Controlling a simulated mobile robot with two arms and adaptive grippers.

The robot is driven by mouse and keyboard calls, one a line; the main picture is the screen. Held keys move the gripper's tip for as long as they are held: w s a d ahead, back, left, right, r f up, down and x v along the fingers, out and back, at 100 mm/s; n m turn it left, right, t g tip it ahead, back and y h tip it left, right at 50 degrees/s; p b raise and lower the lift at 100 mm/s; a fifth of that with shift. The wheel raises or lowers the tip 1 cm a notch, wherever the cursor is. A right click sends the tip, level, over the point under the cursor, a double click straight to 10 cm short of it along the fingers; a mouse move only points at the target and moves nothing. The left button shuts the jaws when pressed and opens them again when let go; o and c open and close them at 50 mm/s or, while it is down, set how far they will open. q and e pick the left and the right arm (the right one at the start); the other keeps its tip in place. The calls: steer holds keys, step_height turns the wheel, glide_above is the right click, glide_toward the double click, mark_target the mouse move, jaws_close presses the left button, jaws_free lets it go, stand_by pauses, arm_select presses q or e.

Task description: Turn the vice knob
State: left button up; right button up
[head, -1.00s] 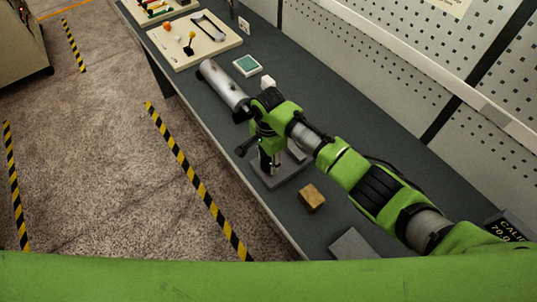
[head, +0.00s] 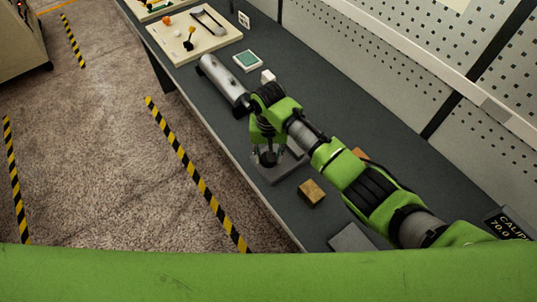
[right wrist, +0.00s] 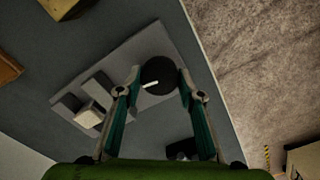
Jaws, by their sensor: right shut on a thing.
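The vice has a flat grey base (head: 283,170) on the bench, mostly hidden under my right arm in the head view. In the right wrist view its base plate (right wrist: 150,48) lies tilted, with grey jaws (right wrist: 98,85) and a pale block (right wrist: 89,116) at them. The round dark knob (right wrist: 158,75) has a white mark on top and sits near the plate's edge. My right gripper (right wrist: 159,76) is shut on the knob, one finger on each side. In the head view the right gripper (head: 268,154) is over the vice. My left gripper is not in view.
A wooden block (head: 311,192) and a grey plate (head: 352,238) lie near the vice. A metal cylinder (head: 222,82), a small screen device (head: 247,61) and a white cube (head: 267,77) lie beyond. A perforated wall (head: 400,75) borders the bench.

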steer(key=n, duration=0.5)
steer(key=shift+n, duration=0.3)
steer(key=n, duration=0.5)
steer(key=shift+n, duration=0.3)
steer(key=n, duration=0.9)
steer(key=shift+n, duration=0.4)
steer(key=n, duration=0.3)
steer(key=shift+n, duration=0.4)
steer(key=n+b, duration=0.1)
steer(key=n, duration=0.3)
steer(key=n+b, duration=0.2)
steer(key=n, duration=0.3)
steer(key=shift+w+n, duration=0.1)
steer(key=shift+n, duration=0.2)
steer(key=shift+n+b, duration=0.75)
steer(key=shift+n, duration=0.95)
steer(key=shift+r, duration=0.15)
